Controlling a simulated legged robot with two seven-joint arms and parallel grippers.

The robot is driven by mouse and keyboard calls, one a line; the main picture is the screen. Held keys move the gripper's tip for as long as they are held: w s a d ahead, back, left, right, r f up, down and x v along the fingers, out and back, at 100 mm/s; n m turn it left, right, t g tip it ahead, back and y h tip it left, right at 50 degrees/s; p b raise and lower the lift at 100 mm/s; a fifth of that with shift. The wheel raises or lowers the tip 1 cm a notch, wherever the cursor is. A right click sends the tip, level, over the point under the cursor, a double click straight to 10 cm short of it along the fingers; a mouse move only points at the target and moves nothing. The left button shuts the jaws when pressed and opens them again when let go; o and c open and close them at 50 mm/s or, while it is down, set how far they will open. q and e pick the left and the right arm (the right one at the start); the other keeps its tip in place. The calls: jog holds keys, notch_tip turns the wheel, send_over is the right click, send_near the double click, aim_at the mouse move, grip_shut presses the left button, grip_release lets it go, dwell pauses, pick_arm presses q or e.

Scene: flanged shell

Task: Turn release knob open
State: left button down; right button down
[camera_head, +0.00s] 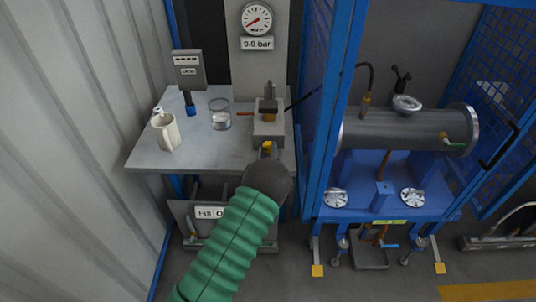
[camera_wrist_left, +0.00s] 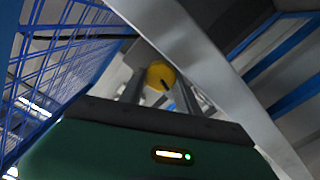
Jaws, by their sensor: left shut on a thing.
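The yellow release knob (camera_head: 266,147) sits at the front of a grey pump block (camera_head: 268,125) on the bench. My left arm, in a green sleeve, reaches up to it from the bottom of the head view. My left gripper (camera_head: 267,154) is shut on the knob. In the left wrist view the round yellow knob (camera_wrist_left: 160,75), with a dark mark on its face, shows between the two fingers of the left gripper (camera_wrist_left: 158,92). The dark wrist hides part of the block's front in the head view. My right gripper is not in view.
The bench (camera_head: 190,150) also holds a white jug (camera_head: 165,132), a glass beaker (camera_head: 220,114) and a grey box on a stand (camera_head: 189,70). A gauge (camera_head: 257,18) above reads 0.0 bar. A blue mesh cage with a steel cylinder (camera_head: 395,132) stands to the right.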

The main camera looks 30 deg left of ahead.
pick_arm(q)
jog(key=shift+f+n+b, duration=0.2)
jog(key=shift+n+b, duration=0.6)
jog(key=shift+n, duration=0.7)
jog(key=c, duration=1)
grip_release()
jog(key=shift+c, duration=0.2)
jog(key=shift+o, duration=0.8)
